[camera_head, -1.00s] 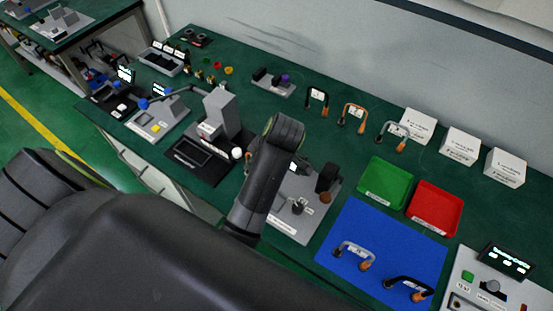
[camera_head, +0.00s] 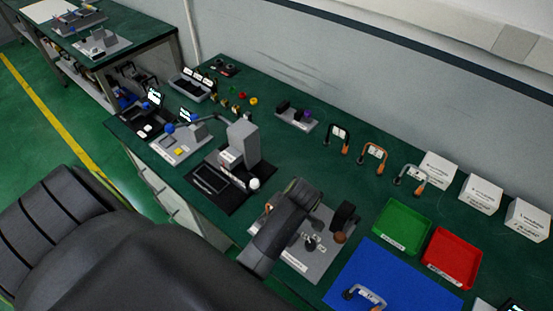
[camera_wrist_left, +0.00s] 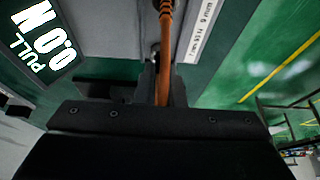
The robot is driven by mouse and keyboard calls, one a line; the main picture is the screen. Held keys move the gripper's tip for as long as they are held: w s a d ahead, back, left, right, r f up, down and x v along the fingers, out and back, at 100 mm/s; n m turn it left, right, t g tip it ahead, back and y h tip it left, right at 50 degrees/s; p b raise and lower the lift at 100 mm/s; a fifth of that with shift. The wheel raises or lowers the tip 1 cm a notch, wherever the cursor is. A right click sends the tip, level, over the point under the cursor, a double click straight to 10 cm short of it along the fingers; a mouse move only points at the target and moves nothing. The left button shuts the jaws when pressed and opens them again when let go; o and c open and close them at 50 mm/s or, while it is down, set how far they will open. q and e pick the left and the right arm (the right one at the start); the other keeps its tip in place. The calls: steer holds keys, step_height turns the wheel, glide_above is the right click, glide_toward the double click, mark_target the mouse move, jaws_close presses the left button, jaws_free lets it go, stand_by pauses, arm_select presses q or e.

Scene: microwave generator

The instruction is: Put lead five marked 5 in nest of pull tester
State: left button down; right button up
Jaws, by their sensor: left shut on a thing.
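My left gripper (camera_wrist_left: 162,90) is shut on an orange lead (camera_wrist_left: 165,40) in the left wrist view. The lead runs up between the fingers; no number shows on it. A lit display (camera_wrist_left: 45,42) reading PULL 0.0 N stands left of the fingers. A grey surface with a white millimetre label (camera_wrist_left: 200,30) lies beyond them. In the head view, my left arm crosses a grey-plated fixture (camera_head: 318,262) with a dark upright part, and my gripper is hidden there. I cannot tell where the nest is or whether the lead touches it. My right gripper is not in view.
Black, orange and grey leads (camera_head: 374,157) stand along the back, left of white boxes (camera_head: 480,195). A green tray (camera_head: 402,222) and red tray (camera_head: 452,257) lie at right. Another lead (camera_head: 362,294) is on the blue mat (camera_head: 385,270). A grey machine (camera_head: 242,145) stands left of my arm.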

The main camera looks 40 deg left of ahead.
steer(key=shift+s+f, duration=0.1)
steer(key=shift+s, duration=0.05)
arm_select(q)
steer(key=c, duration=2)
jaws_free()
steer(key=shift+f, duration=0.15)
steer(key=o, duration=0.5)
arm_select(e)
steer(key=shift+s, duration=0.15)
